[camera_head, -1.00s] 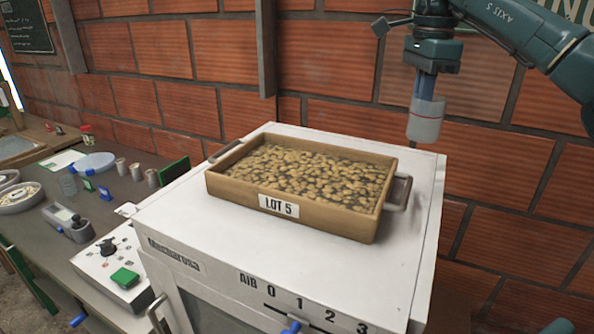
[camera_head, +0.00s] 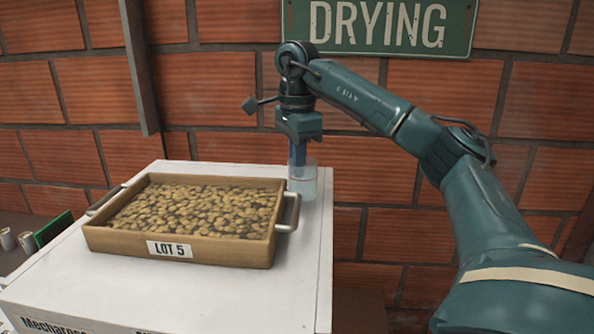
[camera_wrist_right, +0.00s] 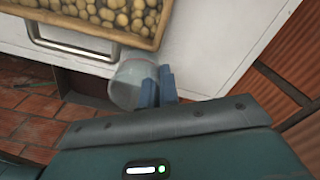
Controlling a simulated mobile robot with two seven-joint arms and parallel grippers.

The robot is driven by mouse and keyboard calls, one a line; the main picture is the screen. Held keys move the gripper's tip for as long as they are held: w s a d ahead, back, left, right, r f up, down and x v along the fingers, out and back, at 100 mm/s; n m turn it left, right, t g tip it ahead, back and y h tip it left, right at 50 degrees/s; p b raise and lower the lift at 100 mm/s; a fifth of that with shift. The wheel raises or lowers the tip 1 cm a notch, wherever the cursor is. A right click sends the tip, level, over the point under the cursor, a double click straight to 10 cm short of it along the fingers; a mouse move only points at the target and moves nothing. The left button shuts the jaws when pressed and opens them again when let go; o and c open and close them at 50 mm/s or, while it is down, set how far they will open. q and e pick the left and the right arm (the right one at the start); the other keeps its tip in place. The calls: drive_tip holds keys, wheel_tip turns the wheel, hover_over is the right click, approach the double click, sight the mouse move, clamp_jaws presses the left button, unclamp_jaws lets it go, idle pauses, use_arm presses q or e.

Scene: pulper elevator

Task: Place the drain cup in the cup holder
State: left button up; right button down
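The drain cup (camera_head: 303,184) is a clear, whitish cup near the back right corner of the white machine top. My right gripper (camera_head: 298,160) points down, with its blue fingers shut on the cup's rim. In the right wrist view, the cup (camera_wrist_right: 132,82) hangs at the fingers (camera_wrist_right: 157,88), beside the machine's edge. It looks held in the air, though the head view does not show its height clearly. I cannot make out the cup holder in these frames. My left gripper is not in view.
A wooden tray of beans (camera_head: 180,248) marked LOT 5 sits on the white machine (camera_head: 200,292), its right metal handle (camera_head: 291,212) close to the cup. A brick wall (camera_head: 225,90) with a DRYING sign (camera_head: 380,25) stands behind. Small cups (camera_head: 27,241) stand at the left.

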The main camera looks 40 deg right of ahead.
drive_tip(key=shift+f, duration=0.9)
drive_tip(key=shift+f, duration=0.2)
drive_tip(key=c, duration=1.6)
unclamp_jaws()
drive_tip(key=shift+c, duration=0.2)
drive_tip(key=shift+r, duration=0.1)
